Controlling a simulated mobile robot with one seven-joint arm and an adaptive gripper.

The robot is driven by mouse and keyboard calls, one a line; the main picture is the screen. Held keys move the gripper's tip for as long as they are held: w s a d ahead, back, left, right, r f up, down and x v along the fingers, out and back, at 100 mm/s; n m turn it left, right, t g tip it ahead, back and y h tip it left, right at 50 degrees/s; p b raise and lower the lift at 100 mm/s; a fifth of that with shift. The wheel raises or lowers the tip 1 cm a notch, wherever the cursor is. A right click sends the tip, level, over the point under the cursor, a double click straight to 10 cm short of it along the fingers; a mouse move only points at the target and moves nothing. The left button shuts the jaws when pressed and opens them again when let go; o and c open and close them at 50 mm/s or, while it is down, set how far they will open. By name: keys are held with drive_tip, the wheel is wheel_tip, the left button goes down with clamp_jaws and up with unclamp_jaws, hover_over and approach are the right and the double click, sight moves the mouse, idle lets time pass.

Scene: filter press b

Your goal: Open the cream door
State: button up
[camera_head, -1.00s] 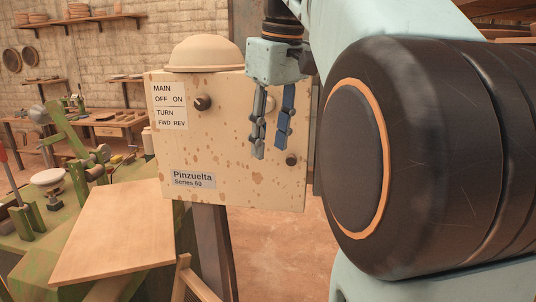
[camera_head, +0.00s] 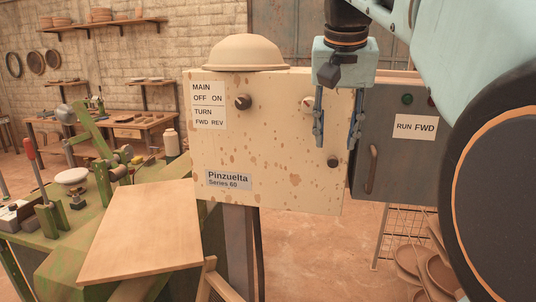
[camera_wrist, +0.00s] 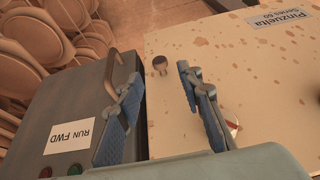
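The cream door (camera_head: 262,150) is a rust-spotted panel with switch labels and a "Pinzuelta Series 60" plate; it looks shut. It also shows in the wrist view (camera_wrist: 250,60). A small dark round knob (camera_head: 333,163) sits at its lower right. My gripper (camera_head: 335,146) is open, pointing down, in front of the door's right part, with its fingertips just above the knob in the head view. In the wrist view the knob (camera_wrist: 160,65) lies between and slightly beyond the fingertips (camera_wrist: 149,78). I see no contact. A pale dial (camera_wrist: 232,128) is partly hidden by a finger.
A grey box (camera_head: 395,150) with a "RUN FWD" label and curved handle stands close on the right. A slanted wooden board (camera_head: 140,230) and green bench (camera_head: 60,235) are at left. A rack with round plates (camera_head: 410,265) stands low right. Floor shows below the door.

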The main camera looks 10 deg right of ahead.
sight(333, 158)
drive_tip(key=x, duration=0.5)
drive_tip(key=shift+f, duration=0.2)
clamp_jaws()
